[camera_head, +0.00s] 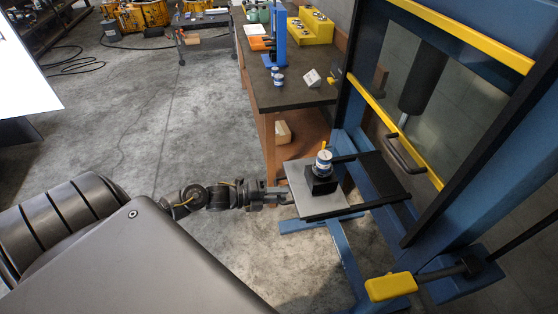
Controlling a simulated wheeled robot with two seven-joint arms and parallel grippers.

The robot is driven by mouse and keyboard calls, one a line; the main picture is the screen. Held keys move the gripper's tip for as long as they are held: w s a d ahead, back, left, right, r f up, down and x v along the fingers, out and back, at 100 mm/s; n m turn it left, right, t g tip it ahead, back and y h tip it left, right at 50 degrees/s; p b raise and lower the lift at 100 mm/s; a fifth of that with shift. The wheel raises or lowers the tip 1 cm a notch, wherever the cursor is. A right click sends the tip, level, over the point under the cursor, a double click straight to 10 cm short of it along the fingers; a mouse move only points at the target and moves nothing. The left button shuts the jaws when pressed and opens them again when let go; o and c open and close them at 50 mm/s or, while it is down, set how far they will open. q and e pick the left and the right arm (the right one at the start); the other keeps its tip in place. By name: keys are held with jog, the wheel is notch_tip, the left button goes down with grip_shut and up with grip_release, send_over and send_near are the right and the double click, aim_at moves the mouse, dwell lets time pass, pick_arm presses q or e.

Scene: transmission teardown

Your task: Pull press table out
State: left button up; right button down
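The press table (318,206) is a light grey plate on dark rails, sticking out from the front of the blue press (444,235). A black block (320,182) with a white and blue round part (323,163) on top stands on the plate. My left gripper (284,196) is at the plate's left edge, touching or very close to it. The fingers are small here, and I cannot tell whether they are closed on the edge. My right gripper is not in view.
The press's yellow-framed guard (459,30) has a black handle (405,154). A yellow-gripped lever (391,287) juts out at lower right. The floor at left is mostly clear.

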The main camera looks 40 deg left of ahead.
pick_arm(q)
jog(key=shift+s+a, duration=0.1)
jog(key=shift+s, duration=0.1)
jog(key=b+v, duration=0.2)
jog(key=v, duration=0.8)
jog(key=shift+a, duration=0.15)
jog(key=shift+s, duration=0.1)
